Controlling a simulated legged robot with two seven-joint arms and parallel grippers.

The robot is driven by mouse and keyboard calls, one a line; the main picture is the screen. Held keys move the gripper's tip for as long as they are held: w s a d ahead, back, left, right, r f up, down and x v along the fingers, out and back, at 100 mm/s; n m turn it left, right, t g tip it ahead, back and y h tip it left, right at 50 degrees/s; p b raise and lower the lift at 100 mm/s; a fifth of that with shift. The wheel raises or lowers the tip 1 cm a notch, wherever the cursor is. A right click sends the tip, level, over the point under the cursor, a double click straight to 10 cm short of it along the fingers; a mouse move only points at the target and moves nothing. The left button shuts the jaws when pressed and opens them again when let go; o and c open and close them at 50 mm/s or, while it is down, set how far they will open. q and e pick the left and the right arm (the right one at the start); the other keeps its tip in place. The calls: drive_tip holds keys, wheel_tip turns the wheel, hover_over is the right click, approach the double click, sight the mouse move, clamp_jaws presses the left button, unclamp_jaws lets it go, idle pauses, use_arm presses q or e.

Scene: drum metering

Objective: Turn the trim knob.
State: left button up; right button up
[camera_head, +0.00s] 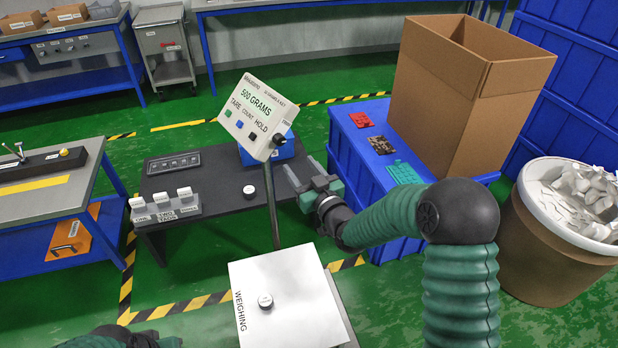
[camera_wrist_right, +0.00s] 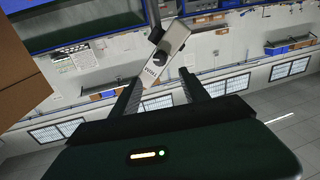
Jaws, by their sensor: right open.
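The trim knob (camera_head: 280,140) is a small black knob on the right side of the white scale display (camera_head: 251,110), which stands tilted on a post. In the right wrist view, the display's narrow labelled side (camera_wrist_right: 168,50) shows a dark knob (camera_wrist_right: 160,58) beyond and between the fingertips. My right gripper (camera_head: 298,162) is open and empty, below and to the right of the knob, pointing up toward it; a gap remains between them. My left gripper (camera_head: 138,336) is partly in view at the bottom left edge, and its fingers cannot be made out.
A white weighing plate (camera_head: 285,285) with a small round weight (camera_head: 265,301) is in front. A dark table (camera_head: 220,212) holds white blocks and another weight. A blue crate (camera_head: 345,160) with coloured cards and a cardboard box (camera_head: 450,110) stand right, near a bin (camera_head: 540,260).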

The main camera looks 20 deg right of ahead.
drive_tip(key=s, duration=0.3)
drive_tip(key=s+d, duration=0.1)
drive_tip(key=shift+s+f, duration=0.1)
drive_tip(key=shift+s, duration=0.3)
drive_tip(key=s+f+m+g+h+p, duration=0.1)
drive_tip(key=s+g+p, duration=1)
drive_tip(key=s, duration=1.7)
drive_tip(key=m+g+h, duration=0.1)
drive_tip(key=g+h, duration=0.1)
drive_tip(key=g, duration=0.2)
drive_tip(key=shift+s+d+f+p, duration=0.15)
drive_tip(key=shift+s+d+p, duration=0.1)
drive_tip(key=shift+s+p, duration=0.1)
drive_tip(key=shift+a, duration=0.1)
